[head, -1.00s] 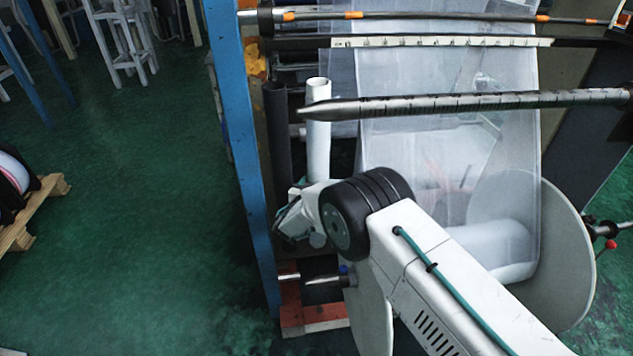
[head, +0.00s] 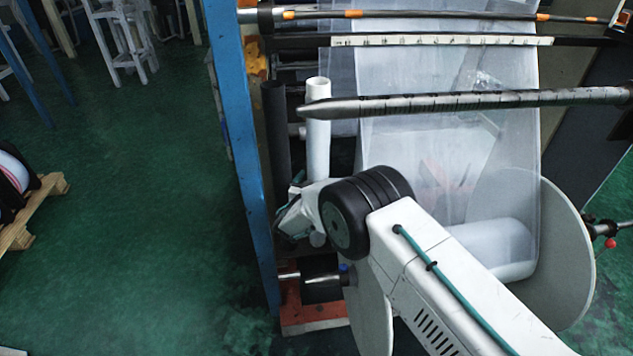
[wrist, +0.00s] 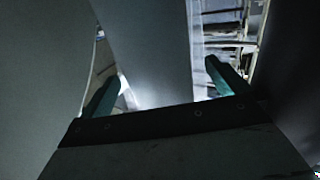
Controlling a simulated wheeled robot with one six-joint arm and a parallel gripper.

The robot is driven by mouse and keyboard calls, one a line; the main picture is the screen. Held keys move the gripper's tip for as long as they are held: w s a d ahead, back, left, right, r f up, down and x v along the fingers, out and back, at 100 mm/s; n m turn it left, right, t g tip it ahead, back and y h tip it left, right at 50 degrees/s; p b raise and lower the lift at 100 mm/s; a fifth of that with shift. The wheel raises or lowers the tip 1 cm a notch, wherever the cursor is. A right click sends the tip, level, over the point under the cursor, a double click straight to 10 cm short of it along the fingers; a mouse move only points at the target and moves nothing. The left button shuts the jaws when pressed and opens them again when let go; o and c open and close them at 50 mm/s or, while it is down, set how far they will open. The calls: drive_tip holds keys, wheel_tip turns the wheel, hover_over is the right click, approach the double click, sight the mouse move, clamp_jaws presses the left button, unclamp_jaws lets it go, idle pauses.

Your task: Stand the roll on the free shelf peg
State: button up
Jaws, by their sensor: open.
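A white roll (head: 319,130) stands upright beside a dark upright tube (head: 276,130), just right of the blue post. My gripper (head: 288,222) is low in front of them in the head view, and my wrist partly hides it and their lower ends. In the wrist view my gripper (wrist: 164,78) is open, with its two green fingers apart. A pale grey upright surface (wrist: 150,45), probably the white roll, shows between the fingers; I cannot tell whether they touch it. I cannot make out the free shelf peg in either view.
A blue post (head: 240,150) stands close left of my gripper. A pointed steel bar (head: 470,103) crosses above my arm. The film web (head: 440,150) and a large disc (head: 563,245) are at the right. The green floor (head: 130,190) at left is largely clear.

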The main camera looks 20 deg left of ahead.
drive_tip(key=s, duration=1.3)
drive_tip(key=shift+d, duration=0.15)
idle(1.7)
idle(0.5)
